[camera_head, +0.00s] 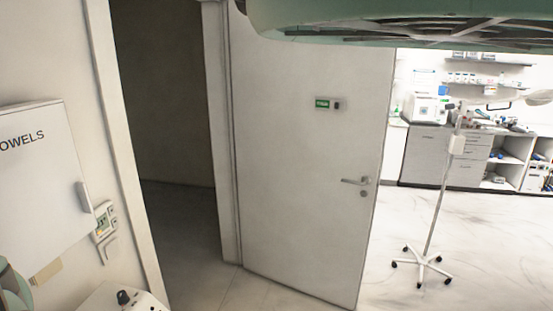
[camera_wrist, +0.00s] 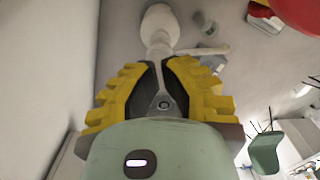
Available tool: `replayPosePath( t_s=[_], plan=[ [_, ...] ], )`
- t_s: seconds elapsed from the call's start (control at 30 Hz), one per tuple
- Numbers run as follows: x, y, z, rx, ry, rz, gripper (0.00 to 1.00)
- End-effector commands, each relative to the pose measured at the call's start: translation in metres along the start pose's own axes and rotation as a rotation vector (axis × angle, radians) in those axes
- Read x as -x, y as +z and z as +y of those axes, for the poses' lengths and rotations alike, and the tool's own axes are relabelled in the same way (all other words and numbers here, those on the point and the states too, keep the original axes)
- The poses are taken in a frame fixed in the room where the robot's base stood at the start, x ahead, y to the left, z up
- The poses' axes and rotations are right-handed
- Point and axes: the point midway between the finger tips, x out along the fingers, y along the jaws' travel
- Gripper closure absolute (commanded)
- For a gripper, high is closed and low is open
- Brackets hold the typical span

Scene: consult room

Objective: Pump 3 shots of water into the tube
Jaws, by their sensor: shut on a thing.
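My gripper (camera_wrist: 163,68) has yellow ribbed fingers and shows in the wrist view. It is shut on a pale pump-like thing (camera_wrist: 159,26), which has a rounded end, a narrow neck and a thin spout-like arm pointing right. The part between the fingers is mostly hidden. I cannot make out a tube or water in either view. My gripper does not show in the head view.
In the head view a white door (camera_head: 300,170) stands beside a dark doorway. A towel box (camera_head: 38,180) hangs on the left wall. A wheeled stand (camera_head: 436,215) and a counter (camera_head: 425,155) are at right, with open floor between. A red thing (camera_wrist: 291,12) shows in the wrist view.

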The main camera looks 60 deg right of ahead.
Motion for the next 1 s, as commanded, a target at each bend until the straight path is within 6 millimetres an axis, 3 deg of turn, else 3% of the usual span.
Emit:
replayPosePath(
  t_s=[1.0],
  plan=[
    [-0.035, -0.001, 0.000, 0.002, 0.000, 0.000, 1.00]
  ],
)
